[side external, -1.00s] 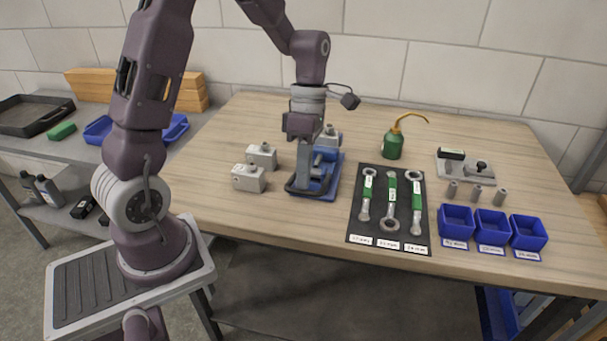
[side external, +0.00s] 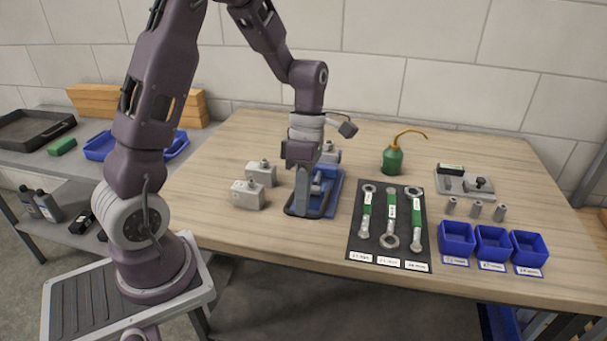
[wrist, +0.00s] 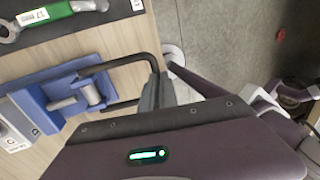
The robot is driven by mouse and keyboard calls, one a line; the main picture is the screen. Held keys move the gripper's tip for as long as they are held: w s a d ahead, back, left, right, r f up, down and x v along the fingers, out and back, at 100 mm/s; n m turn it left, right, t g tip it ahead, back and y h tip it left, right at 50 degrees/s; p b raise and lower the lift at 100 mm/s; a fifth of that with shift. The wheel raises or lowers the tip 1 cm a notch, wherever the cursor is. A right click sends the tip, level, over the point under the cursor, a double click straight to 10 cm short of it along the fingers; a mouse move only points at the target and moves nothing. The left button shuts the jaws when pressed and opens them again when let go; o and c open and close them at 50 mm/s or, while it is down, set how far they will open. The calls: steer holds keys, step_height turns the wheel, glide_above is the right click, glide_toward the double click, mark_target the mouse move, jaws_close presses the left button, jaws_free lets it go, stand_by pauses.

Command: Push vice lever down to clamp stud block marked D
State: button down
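The blue vice (side external: 328,187) stands on the bench, and its blue body also shows in the wrist view (wrist: 45,88). Its lever is a black U-shaped bar (wrist: 118,64), low at the vice's front in the side view. My gripper (side external: 300,208) points down at that bar. Its grey fingers (wrist: 157,98) look together, with nothing seen between them, and are at the bar's outer end; I cannot tell whether they touch it. A grey stud block (wrist: 14,128) sits at the vice's far end with a label too small to read surely. My gripper partly hides the vice in the side view.
Two loose stud blocks (side external: 248,195) stand left of the vice. A black mat (side external: 376,240) with several green-handled wrenches lies close on its right. A green oil can (side external: 392,160), a grey fixture (side external: 465,183) and blue bins (side external: 492,243) are farther right.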

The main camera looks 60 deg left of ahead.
steer(key=s+d+r+v, duration=0.1)
steer(key=s+d+v, duration=0.1)
steer(key=v, duration=1.1)
steer(key=s+d+r+m+t+y, duration=0.1)
steer(key=s+d+m+t, duration=0.2)
steer(key=s+m, duration=0.4)
steer(key=s+d+r+m+t+y, duration=0.1)
steer(key=s+d+m+t, duration=0.2)
steer(key=m, duration=1.7)
steer(key=s+t, duration=0.1)
steer(key=s, duration=0.3)
steer(key=shift+s+d+t, duration=0.35)
steer(key=shift+d+t, duration=0.05)
steer(key=shift+r, duration=0.1)
